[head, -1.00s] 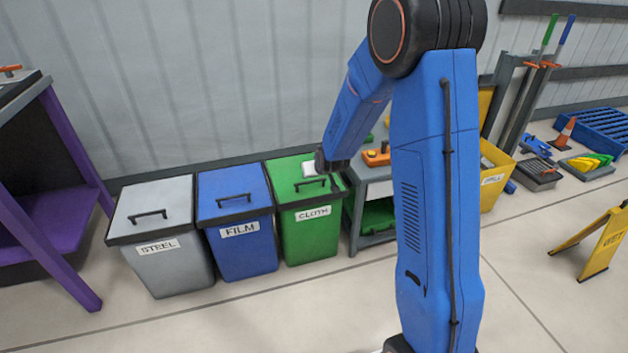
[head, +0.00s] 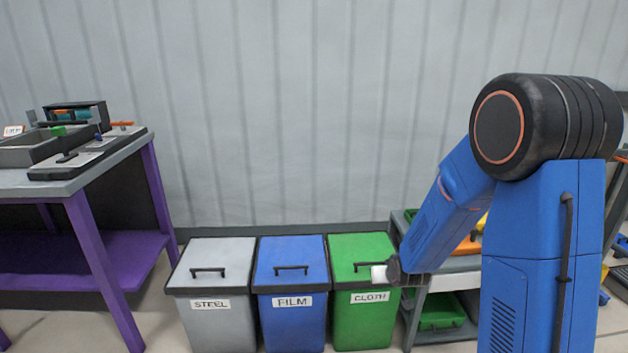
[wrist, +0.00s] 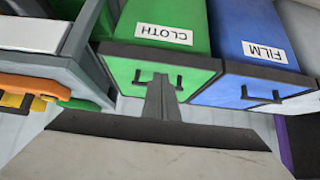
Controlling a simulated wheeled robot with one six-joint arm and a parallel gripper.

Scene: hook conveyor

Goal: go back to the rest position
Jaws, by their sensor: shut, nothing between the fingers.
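My gripper (wrist: 162,95) is shut and empty in the wrist view, its fingers together in front of the green CLOTH bin (wrist: 160,45). In the head view my arm is folded at the right, and its white wrist end (head: 379,273) shows in front of the green CLOTH bin (head: 362,325). The fingers are too small to make out there. I cannot tell whether the gripper touches the bin. The bin's lid is closed.
A blue FILM bin (head: 291,330) and a grey STEEL bin (head: 212,330) stand left of the green bin, lids closed. A purple-legged workbench (head: 110,262) with trays on top is at the left. A grey shelf cart (head: 440,335) stands right of the bins, partly behind my arm.

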